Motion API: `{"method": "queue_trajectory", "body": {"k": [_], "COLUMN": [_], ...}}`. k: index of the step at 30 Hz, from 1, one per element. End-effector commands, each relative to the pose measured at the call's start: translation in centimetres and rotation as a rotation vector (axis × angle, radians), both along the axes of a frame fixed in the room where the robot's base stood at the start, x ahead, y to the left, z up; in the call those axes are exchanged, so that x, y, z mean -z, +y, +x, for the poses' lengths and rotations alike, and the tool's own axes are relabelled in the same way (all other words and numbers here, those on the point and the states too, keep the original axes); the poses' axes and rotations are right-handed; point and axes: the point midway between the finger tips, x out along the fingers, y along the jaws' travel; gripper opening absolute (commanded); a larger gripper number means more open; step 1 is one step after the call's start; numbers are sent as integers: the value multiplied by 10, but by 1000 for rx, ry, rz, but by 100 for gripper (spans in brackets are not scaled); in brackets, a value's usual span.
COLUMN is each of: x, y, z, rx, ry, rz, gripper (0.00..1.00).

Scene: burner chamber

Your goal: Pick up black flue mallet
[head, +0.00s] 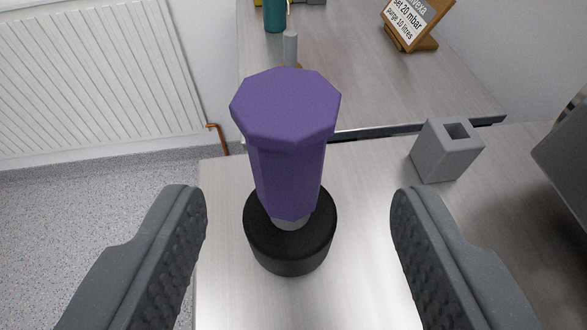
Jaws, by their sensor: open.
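The mallet stands upright on its black round head (290,248) on the grey bench, with a thick purple faceted handle (288,165) pointing up and a wider cap on top. A short grey neck joins the handle and the head. My gripper (298,200) is open, with one dark ribbed finger to the left of the mallet and one to the right. Neither finger touches it in the picture, and there is a gap on both sides. How deep the fingers reach along the handle is hard to tell.
A grey block with a square hole (447,150) stands on the bench (365,230) to the right. A second bench behind holds a sign on a wooden stand (415,25), a teal cylinder (274,15) and a grey upright piece (290,48). A radiator (95,75) is at left.

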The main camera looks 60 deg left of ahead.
Motion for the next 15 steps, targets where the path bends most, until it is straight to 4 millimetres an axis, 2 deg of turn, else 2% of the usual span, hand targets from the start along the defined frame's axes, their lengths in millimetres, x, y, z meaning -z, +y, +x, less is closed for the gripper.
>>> {"method": "queue_trajectory", "body": {"k": [8, 15], "x": [5, 16], "y": [13, 38], "z": [7, 21], "rx": [0, -1], "ry": [0, 2], "rz": [0, -2], "gripper": [54, 54]}}
